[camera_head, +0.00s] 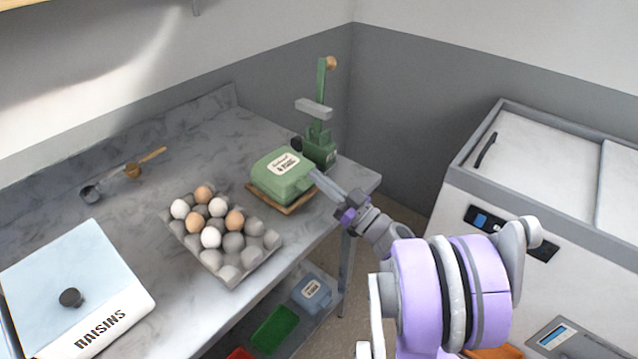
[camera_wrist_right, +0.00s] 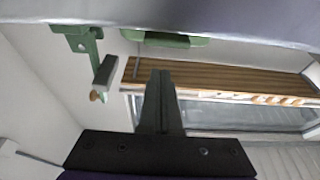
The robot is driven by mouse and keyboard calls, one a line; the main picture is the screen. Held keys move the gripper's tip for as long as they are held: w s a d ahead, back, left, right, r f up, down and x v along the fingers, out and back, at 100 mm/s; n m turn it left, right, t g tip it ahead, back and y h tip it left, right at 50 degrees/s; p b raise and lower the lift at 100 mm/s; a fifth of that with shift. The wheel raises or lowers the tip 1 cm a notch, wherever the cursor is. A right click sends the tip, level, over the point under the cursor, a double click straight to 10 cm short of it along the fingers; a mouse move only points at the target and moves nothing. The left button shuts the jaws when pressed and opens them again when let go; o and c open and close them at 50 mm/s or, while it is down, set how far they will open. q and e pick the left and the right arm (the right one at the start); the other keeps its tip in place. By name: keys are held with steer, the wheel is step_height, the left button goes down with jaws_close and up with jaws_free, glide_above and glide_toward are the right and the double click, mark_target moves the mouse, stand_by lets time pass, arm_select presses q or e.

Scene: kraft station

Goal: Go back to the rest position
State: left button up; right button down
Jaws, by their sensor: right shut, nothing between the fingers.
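My right gripper (camera_head: 320,178) is shut and empty at the right end of the counter, beside a green box (camera_head: 282,175) with a white label. Whether its tips touch the box, I cannot tell. In the right wrist view the two fingers (camera_wrist_right: 160,78) lie together with nothing between them. The green box also shows at the top edge of that view (camera_wrist_right: 165,40), apart from the fingers in the picture. My left gripper is not in view.
A green stand (camera_head: 319,145) stands behind the box, which sits on a wooden board (camera_head: 297,207). An egg carton (camera_head: 232,272) holding eggs and a raisins container (camera_head: 55,275) are further left. Bins lie below the counter. A white chest (camera_head: 545,180) stands right.

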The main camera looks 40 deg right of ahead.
steer(key=shift+s+a+f+b, duration=0.1)
steer(key=shift+s+f+b, duration=0.45)
steer(key=shift+s, duration=0.3)
steer(key=s+f+b, duration=0.2)
steer(key=s+f, duration=0.3)
steer(key=s, duration=0.1)
steer(key=shift+d, duration=0.45)
steer(key=shift+s, duration=0.1)
